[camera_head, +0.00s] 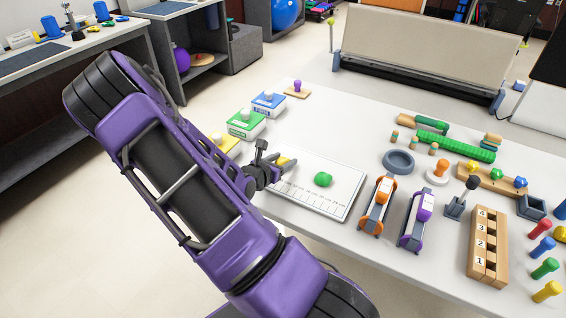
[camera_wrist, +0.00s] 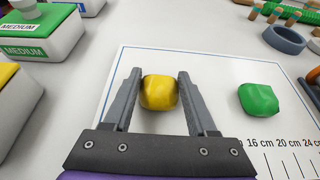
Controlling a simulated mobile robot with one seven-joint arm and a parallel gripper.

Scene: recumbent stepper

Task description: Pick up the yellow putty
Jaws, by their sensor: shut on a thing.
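The yellow putty (camera_wrist: 159,92) is a small rounded lump between my gripper's two fingers, over the white measuring board (camera_wrist: 133,59). In the head view the yellow putty (camera_head: 283,161) is partly hidden by my gripper (camera_head: 282,168). My gripper (camera_wrist: 157,95) is shut on the putty in the wrist view. I cannot tell whether the putty touches the board or is just above it. A green putty lump (camera_wrist: 259,99) lies on the board to the right; it also shows in the head view (camera_head: 323,179).
Green (camera_head: 246,124), blue (camera_head: 268,104) and yellow (camera_head: 222,144) boxes stand left of the board. An orange clamp (camera_head: 377,204) and a purple one (camera_head: 416,220) stand to its right. A grey ring (camera_head: 398,162) lies behind them. The table behind the board is clear.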

